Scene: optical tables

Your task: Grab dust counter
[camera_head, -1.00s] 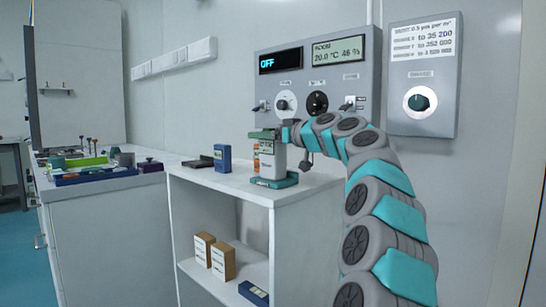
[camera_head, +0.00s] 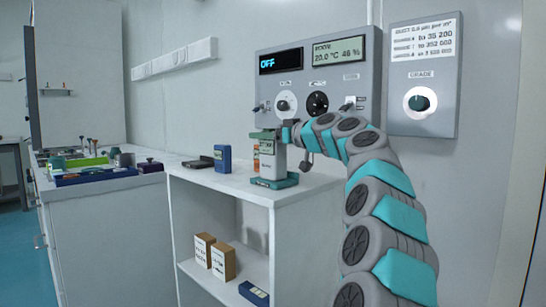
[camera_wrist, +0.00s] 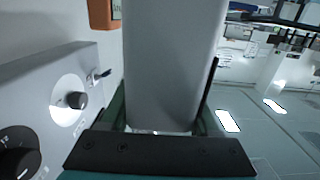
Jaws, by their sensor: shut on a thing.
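In the wrist view, the counter's plain grey body (camera_wrist: 172,65) fills the middle between my fingers, behind the dark gripper bar. The fingertips are largely hidden there.
An orange item (camera_head: 256,158) stands close beside the counter. The control panel (camera_head: 335,73) is close behind. Boxes (camera_head: 222,262) sit on the lower shelf.

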